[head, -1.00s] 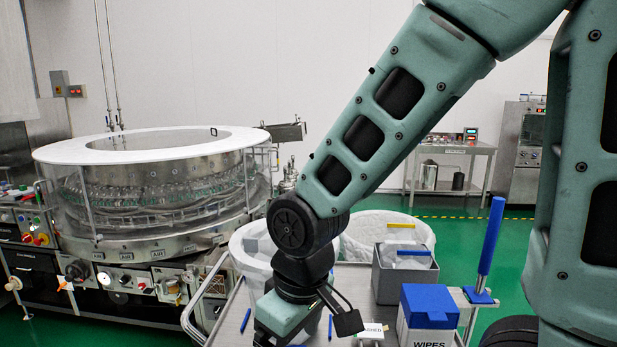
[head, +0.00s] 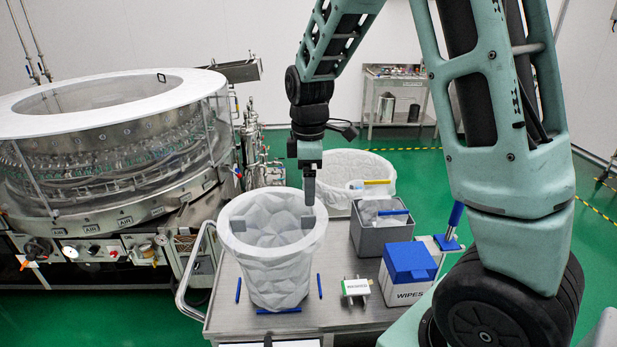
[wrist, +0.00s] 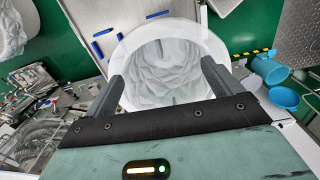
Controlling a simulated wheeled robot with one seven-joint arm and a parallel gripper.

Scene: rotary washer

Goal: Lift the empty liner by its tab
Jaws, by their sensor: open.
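The liner (head: 270,235) is a translucent white, crumpled bag in a round tub on the metal cart. Only crumpled film shows inside it. Two small grey patches sit at its inner wall, a left one (head: 238,225) and a right one (head: 308,222); I cannot tell which is the tab. My gripper (head: 309,198) points down at the right part of the rim, close above the right patch; contact is unclear. In the wrist view my gripper (wrist: 163,72) is open, its fingers apart over the liner's mouth (wrist: 165,55), with nothing held.
Blue strips (head: 319,286) lie around the tub on the cart (head: 225,310). To the right stand a white-and-green device (head: 355,288), a wipes box (head: 408,270) and a grey bin (head: 370,235). Another lined tub (head: 375,168) is behind. The rotary washer (head: 110,150) is left.

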